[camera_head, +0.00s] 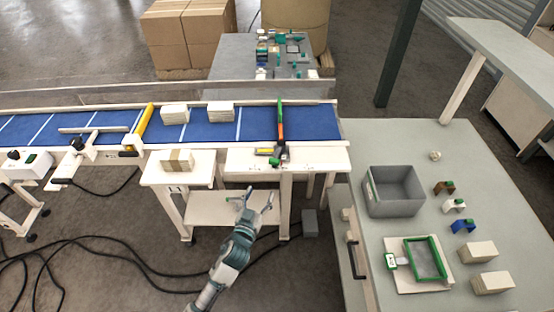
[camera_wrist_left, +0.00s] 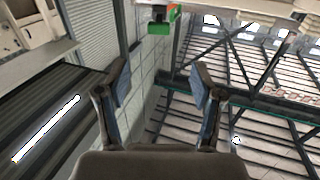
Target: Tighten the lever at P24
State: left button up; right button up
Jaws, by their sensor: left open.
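My left gripper (camera_head: 250,194) is open and empty in the head view, in front of the conveyor's white side table. In the left wrist view its two fingers (camera_wrist_left: 162,95) stand wide apart with nothing between them. A green, orange and black fixture (camera_head: 280,122) crosses the right end of the blue belt, above and right of the gripper and apart from it. A dark clamp with a handle (camera_head: 77,144) sits on the near rail at the left. No P24 marking is legible, so I cannot tell which part is that lever. My right gripper is in neither view.
The blue conveyor (camera_head: 260,119) carries white stacks and a yellow bar (camera_head: 145,125). A lower white shelf (camera_head: 232,208) lies by the gripper. The grey table (camera_head: 400,145) at right holds a grey bin (camera_head: 393,208) and a green frame (camera_head: 443,260). Black cables lie on the floor.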

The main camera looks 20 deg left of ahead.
pick_arm(q)
jog(key=p, duration=0.1)
send_near(275, 164)
jog(key=w, duration=0.4)
jog(key=shift+w+a, duration=0.25)
jog(key=shift+a, duration=0.15)
jog(key=w, duration=0.2)
jog(key=w+d, duration=0.1)
jog(key=w, duration=0.2)
jog(key=shift+w, duration=0.3)
jog(key=shift+w+a+f, duration=0.1)
jog(key=shift+w+a, duration=0.05)
jog(key=shift+w, duration=0.35)
jog(key=shift+a, duration=0.25)
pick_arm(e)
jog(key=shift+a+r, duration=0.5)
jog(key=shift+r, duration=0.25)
